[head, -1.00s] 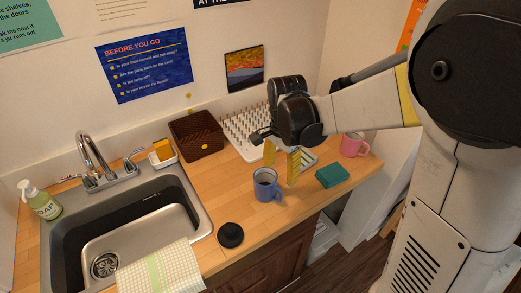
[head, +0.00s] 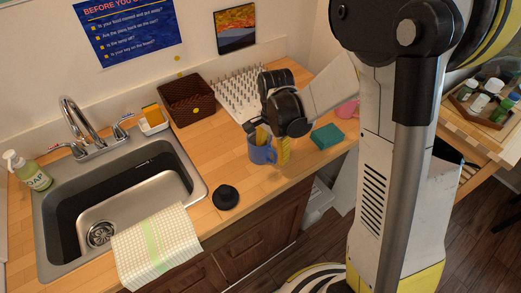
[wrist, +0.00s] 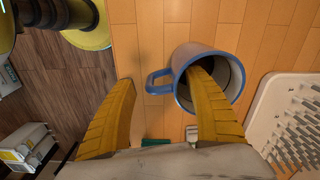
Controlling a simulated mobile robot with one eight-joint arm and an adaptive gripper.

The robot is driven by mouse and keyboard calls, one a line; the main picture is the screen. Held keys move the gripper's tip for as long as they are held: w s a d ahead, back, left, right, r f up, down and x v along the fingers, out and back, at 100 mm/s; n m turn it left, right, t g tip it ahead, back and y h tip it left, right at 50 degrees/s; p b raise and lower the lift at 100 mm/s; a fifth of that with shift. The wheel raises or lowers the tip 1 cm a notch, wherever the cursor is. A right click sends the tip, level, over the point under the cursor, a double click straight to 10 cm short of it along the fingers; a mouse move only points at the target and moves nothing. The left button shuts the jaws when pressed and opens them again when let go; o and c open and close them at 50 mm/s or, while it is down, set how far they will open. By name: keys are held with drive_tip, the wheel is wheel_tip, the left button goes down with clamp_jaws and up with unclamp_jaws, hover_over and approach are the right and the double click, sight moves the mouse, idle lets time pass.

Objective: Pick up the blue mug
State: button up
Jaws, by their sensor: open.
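The blue mug (head: 256,154) stands upright on the wooden counter, right of the sink. It also shows in the wrist view (wrist: 224,68), seen from above, with its handle to the left. My gripper (head: 273,147) is open and low at the mug, yellow fingers pointing down. In the wrist view, my gripper (wrist: 162,78) has its right finger over or inside the mug's opening and its left finger outside, beyond the handle. The handle side lies between the fingers. I cannot tell whether either finger touches the mug. Part of the rim is hidden by the right finger.
A black round object (head: 226,197) lies in front of the mug. A teal block (head: 327,137) and a partly hidden pink mug (head: 348,109) are to the right. The white spiked rack (head: 235,92) and brown basket (head: 187,100) are behind. The sink (head: 120,205) is left.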

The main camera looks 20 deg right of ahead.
clamp_jaws()
drive_tip(key=shift+r, duration=0.2)
drive_tip(key=shift+r+p, duration=0.3)
drive_tip(key=shift+r, duration=0.5)
wheel_tip(320, 180, up, 3)
drive_tip(key=shift+s+d+f+p, duration=0.1)
drive_tip(key=shift+s+f+p, duration=0.1)
drive_tip(key=shift+p, duration=0.25)
drive_tip(key=s+d+r+p, duration=0.2)
drive_tip(key=s+d+r, duration=0.4)
drive_tip(key=s, duration=0.3)
drive_tip(key=shift+d+r, duration=0.25)
drive_tip(key=shift+d, duration=0.05)
